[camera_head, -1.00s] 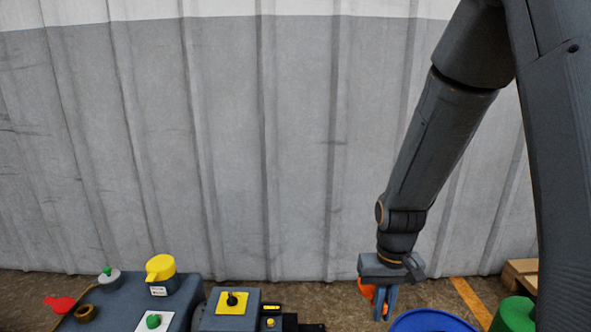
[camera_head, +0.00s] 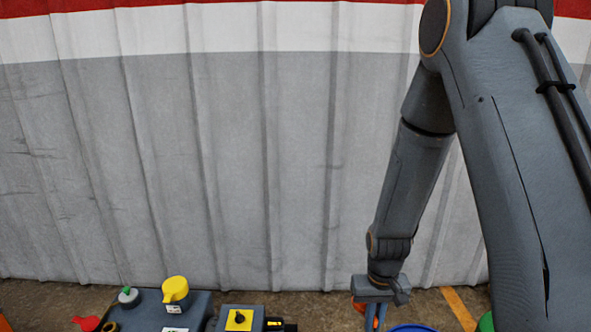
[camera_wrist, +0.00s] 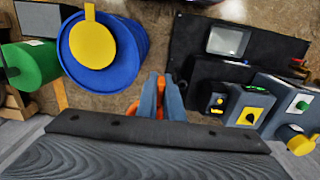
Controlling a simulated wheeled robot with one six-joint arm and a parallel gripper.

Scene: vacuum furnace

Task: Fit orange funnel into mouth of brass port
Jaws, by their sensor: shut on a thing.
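The orange funnel (camera_wrist: 149,98) is held between the fingers of my gripper (camera_wrist: 163,95), which is shut on it. In the head view the funnel (camera_head: 358,304) shows as an orange patch beside the fingers (camera_head: 375,318) at the bottom edge, and its lower part is cut off. A brass ring-like port (camera_head: 110,327) shows partly at the bottom left of the head view, on the dark grey machine. My gripper is well to the right of it. I cannot make out the brass port in the wrist view.
The machine (camera_head: 150,312) carries a yellow-capped part (camera_head: 175,289), a green-topped knob (camera_head: 128,296) and a red part (camera_head: 87,323). A blue drum (camera_wrist: 130,60) with a yellow disc (camera_wrist: 92,43) and a green cylinder (camera_wrist: 32,63) stand near my gripper. A corrugated wall (camera_head: 270,170) is behind.

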